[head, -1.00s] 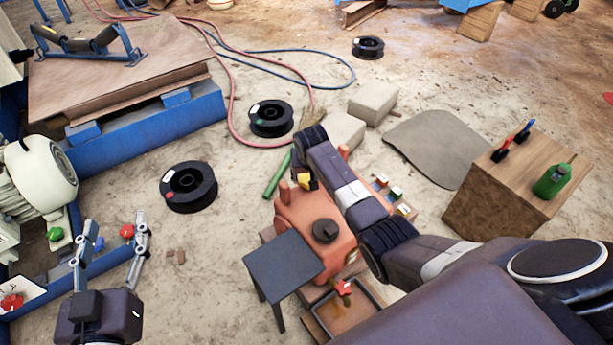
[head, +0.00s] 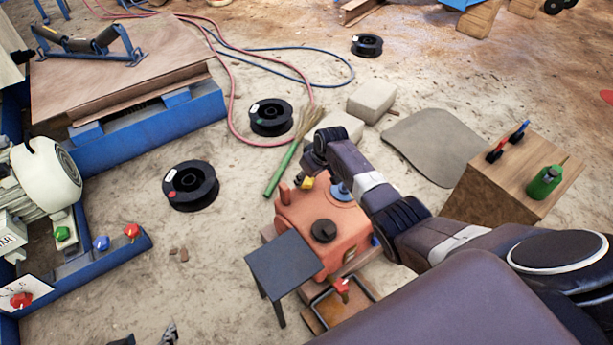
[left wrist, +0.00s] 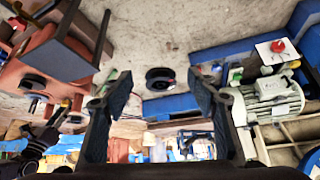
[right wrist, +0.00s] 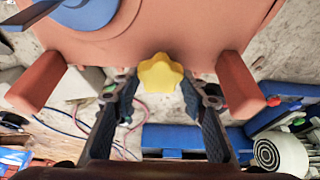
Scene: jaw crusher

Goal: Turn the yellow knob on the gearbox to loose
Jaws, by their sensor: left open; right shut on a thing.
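The gearbox (head: 345,232) is an orange housing on the floor in the middle of the head view, with a black cap on top. Its yellow knob (head: 307,183) sits on the far side; in the right wrist view the lobed knob (right wrist: 160,73) shows below the orange housing (right wrist: 190,40). My right gripper (right wrist: 159,88) is shut on the yellow knob, one finger at each side. Any loose/tight marking is not visible. My left gripper (left wrist: 158,84) is open and empty; only its fingertips show at the head view's bottom edge.
A dark small table (head: 290,265) stands against the gearbox's near side, with a tray (head: 325,318) beside it. A broom (head: 285,168) lies behind. A wooden block (head: 495,190) with a green bottle stands right. A motor (head: 45,175) and blue frame are left.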

